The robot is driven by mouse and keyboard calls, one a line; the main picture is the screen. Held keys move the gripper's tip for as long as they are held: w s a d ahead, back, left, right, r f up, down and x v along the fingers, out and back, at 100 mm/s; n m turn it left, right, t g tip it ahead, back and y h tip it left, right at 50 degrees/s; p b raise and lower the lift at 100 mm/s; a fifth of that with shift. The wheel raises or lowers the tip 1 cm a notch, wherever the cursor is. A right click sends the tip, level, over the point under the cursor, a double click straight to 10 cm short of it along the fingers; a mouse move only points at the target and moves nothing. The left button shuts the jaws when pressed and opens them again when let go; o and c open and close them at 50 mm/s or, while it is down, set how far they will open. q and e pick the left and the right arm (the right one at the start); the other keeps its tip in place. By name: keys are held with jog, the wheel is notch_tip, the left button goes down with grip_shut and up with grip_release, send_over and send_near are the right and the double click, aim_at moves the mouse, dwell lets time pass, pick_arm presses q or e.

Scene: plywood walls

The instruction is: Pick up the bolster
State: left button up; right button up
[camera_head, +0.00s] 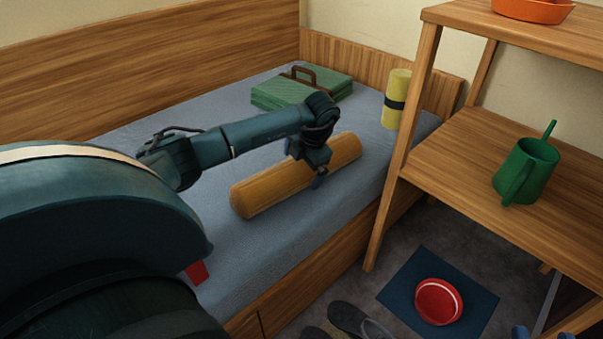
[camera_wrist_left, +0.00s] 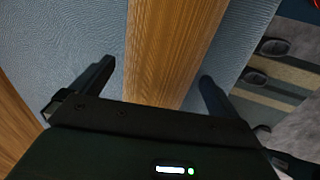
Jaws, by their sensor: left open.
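The bolster (camera_head: 270,189) is a long orange-brown roll with a wood-like grain. It lies on its side across the blue mattress near the bed's front edge. My left gripper (camera_head: 318,180) is over its right half, pointing down, and covers part of it. In the left wrist view the bolster (camera_wrist_left: 172,50) runs between the two spread fingers of my left gripper (camera_wrist_left: 150,85). The fingers are open on either side of it, with mattress visible beside them; I cannot tell if they touch it. At the head view's bottom right, two blue tips look like my right gripper (camera_head: 543,335), mostly cut off.
A green case (camera_head: 300,90) and an upright yellow roll with a dark band (camera_head: 397,98) stand farther back on the bed. A wooden shelf (camera_head: 450,150) at right holds a green watering can (camera_head: 526,170). Slippers (camera_head: 352,320) and a red bowl (camera_head: 438,300) are on the floor.

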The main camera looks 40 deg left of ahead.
pick_arm(q)
jog(key=c, duration=1.2)
pick_arm(e)
jog(key=shift+r, duration=0.15)
pick_arm(q)
jog(key=shift+r, duration=0.1)
jog(key=shift+c, duration=0.2)
